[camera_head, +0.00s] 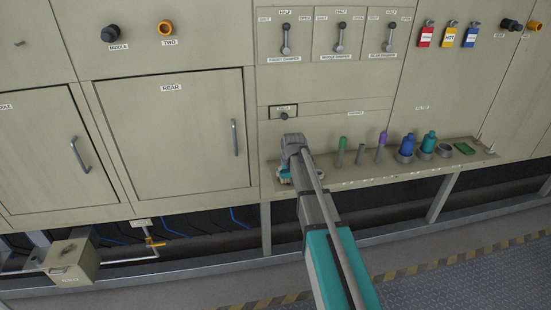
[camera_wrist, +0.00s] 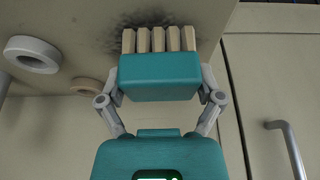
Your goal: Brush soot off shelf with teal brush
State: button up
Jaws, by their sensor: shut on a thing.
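The teal brush (camera_wrist: 160,78) is held in my gripper (camera_wrist: 160,90), its block between the two fingers and its pale bristles pointing to the top of the wrist view. The bristle tips are at a dark soot patch (camera_wrist: 104,38) on the beige shelf (camera_wrist: 70,25); whether they press on it I cannot tell. In the head view my gripper (camera_head: 287,170) is at the left end of the shelf (camera_head: 475,158). The brush (camera_head: 283,174) shows there only in part, beside my arm. The soot is hidden in the head view.
Right of my arm on the shelf stand a green-topped tool (camera_head: 342,146), a purple-topped tool (camera_head: 382,141), a blue item (camera_head: 407,145), a teal item (camera_head: 428,142) and a green pad (camera_head: 464,148). The rear door (camera_head: 175,135) with its handle is to the left. Damper levers are above.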

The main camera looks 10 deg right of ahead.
jog(key=shift+a, duration=2.15)
jog(key=shift+w+r, duration=0.1)
jog(key=shift+w, duration=0.35)
jog(key=shift+w+d, duration=0.1)
jog(key=shift+w, duration=0.15)
jog(key=shift+s+d, duration=0.2)
jog(key=shift+d, duration=0.3)
jog(key=shift+w+d, duration=0.15)
jog(key=shift+d, duration=0.4)
jog(key=shift+w+d, duration=0.1)
jog(key=shift+d, duration=4.05)
jog(key=shift+a, duration=5.2)
jog(key=shift+p+v, duration=0.8)
jog(key=shift+p, duration=0.15)
notch_tip(320, 180, up, 6)
jog(key=p, duration=0.5)
jog(key=shift+p, duration=0.3)
jog(key=shift+w+a, duration=0.1)
